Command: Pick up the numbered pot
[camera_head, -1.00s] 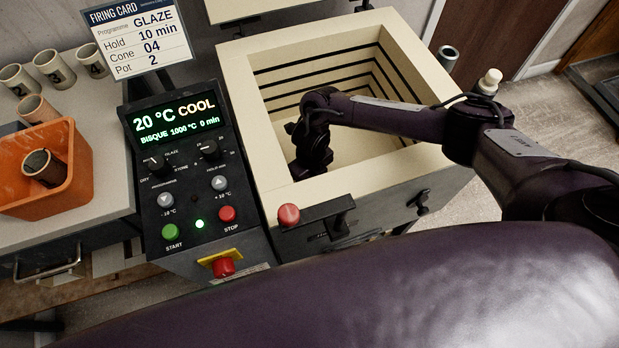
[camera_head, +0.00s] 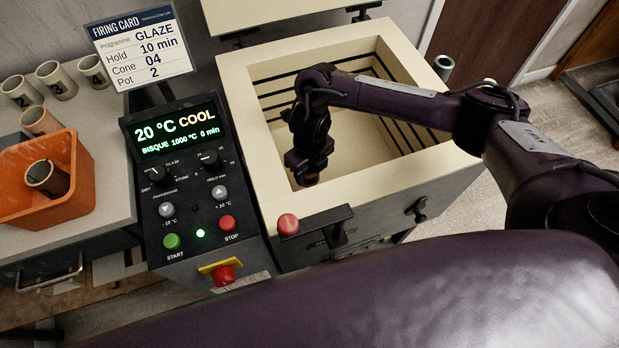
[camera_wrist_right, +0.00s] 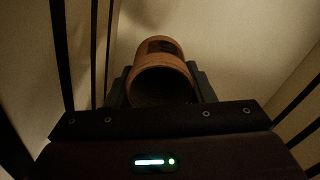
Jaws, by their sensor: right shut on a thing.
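A terracotta pot with a dark band or mark (camera_wrist_right: 160,62) is between the fingers of my right gripper (camera_wrist_right: 160,90) in the right wrist view. Its open mouth faces the camera, and any number on it is too dark to read. In the head view my right gripper (camera_head: 308,172) points down inside the open kiln (camera_head: 240,110), near its front left corner. A bit of the pot (camera_head: 309,180) shows below the gripper. The gripper is shut on the pot. The firing card (camera_head: 142,45) reads GLAZE, hold 10 min, cone 04, pot 2. My left gripper is not in view.
The control panel (camera_head: 195,190) stands left of the kiln and reads 20 °C COOL. An orange bin (camera_head: 75,195) holding a dark pot (camera_head: 47,178) sits on the left bench. Several pots (camera_head: 56,80) stand behind it. Kiln walls surround my right gripper closely.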

